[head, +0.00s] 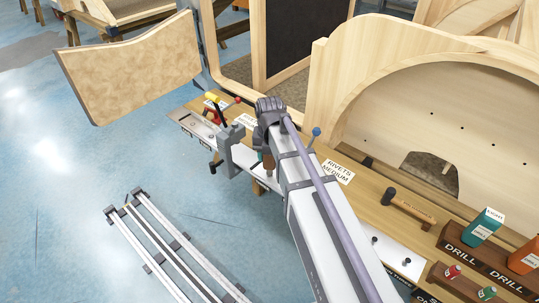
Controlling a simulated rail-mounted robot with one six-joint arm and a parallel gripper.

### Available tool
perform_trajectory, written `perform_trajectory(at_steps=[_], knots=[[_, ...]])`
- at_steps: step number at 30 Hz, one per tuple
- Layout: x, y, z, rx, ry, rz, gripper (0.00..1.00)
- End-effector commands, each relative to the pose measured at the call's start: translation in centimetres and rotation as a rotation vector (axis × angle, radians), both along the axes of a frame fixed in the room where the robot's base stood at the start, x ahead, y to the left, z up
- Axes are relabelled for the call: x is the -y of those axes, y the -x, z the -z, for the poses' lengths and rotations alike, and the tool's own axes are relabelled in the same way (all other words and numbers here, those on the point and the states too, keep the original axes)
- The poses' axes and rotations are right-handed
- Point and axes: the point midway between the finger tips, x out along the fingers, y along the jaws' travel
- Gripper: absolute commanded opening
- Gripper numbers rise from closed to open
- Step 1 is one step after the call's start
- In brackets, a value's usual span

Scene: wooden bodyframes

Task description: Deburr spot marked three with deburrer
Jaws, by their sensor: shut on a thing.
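My arm reaches up the middle of the head view over a wooden workbench (372,212). It ends in a dark grey joint above the bench's left part. I cannot make out the fingers of my gripper or what they hold. A large pale wooden bodyframe (345,75) with a round arch stands behind the bench. A curved wooden panel (135,68) is at the upper left.
A black-headed hammer (408,208), a teal bottle (484,226) and an orange bottle (525,257) are on the bench at right. A "RIVETS MEDIUM" label (338,171) lies beside my arm. A metal rail frame (172,246) is on the blue floor. The floor at left is otherwise largely open.

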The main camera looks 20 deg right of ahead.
Motion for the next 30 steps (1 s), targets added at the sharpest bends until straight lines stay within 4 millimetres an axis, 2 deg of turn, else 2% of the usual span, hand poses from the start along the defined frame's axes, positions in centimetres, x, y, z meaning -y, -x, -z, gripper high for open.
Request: perform_trajectory(at_steps=[9,11,18,21,30], knots=[[0.05,-0.04,0.07,0.001,0.001,0.02,0.11],[0.05,-0.03,0.08,0.001,0.001,0.096,0.11],[0.06,-0.03,0.09,0.001,0.001,0.703,0.11],[0.06,-0.02,0.09,0.002,0.001,0.853,0.11],[0.07,0.01,0.1,0.001,0.001,0.884,0.11]])
